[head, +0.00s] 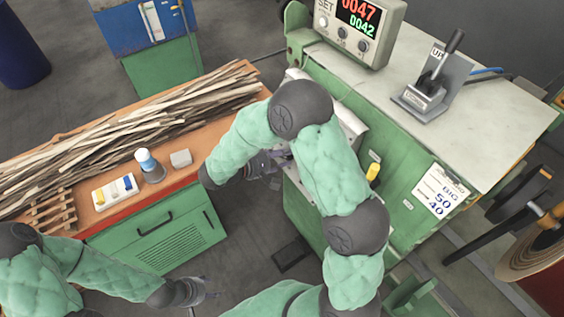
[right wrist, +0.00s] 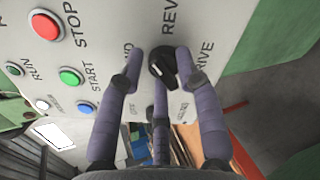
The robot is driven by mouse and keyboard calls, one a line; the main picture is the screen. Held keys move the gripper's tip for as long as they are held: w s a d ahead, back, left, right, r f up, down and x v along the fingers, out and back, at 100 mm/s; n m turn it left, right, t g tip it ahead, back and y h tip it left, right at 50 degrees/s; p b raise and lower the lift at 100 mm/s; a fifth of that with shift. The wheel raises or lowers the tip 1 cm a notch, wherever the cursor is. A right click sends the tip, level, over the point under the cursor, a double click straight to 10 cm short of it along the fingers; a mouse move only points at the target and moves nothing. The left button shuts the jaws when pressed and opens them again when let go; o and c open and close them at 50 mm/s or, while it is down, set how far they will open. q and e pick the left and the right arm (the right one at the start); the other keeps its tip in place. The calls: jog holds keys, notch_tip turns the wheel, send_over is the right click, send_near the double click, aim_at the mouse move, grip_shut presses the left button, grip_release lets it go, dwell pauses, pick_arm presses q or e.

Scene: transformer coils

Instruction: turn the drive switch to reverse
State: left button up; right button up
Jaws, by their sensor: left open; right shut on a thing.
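The drive switch (right wrist: 163,66) is a black rotary knob on a pale control panel in the right wrist view. The letters "REV" stand above it and "DRIVE" to its right; part of the lettering is hidden by the fingers. My right gripper (right wrist: 158,72) is shut on the knob, with purple-grey fingers on its left and right sides and a third finger below. In the head view my right gripper (head: 268,164) is at the green machine's side, and the knob is hidden there. My left gripper (head: 193,292) is open and empty, low above the floor.
On the panel are a red stop button (right wrist: 45,27), a green button (right wrist: 70,76) by "START" and a blue button (right wrist: 86,107). The green machine (head: 400,180) carries a counter box (head: 358,30) and a lever (head: 440,70). A workbench (head: 150,230) with wooden strips stands left.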

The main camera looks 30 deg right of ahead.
jog(key=shift+r+m+b, duration=0.2)
jog(key=shift+m+b, duration=3.7)
jog(key=shift+b, duration=0.05)
jog(key=o, duration=0.8)
jog(key=shift+s+f, duration=0.1)
jog(key=shift+f, duration=0.1)
jog(key=v, duration=1.2)
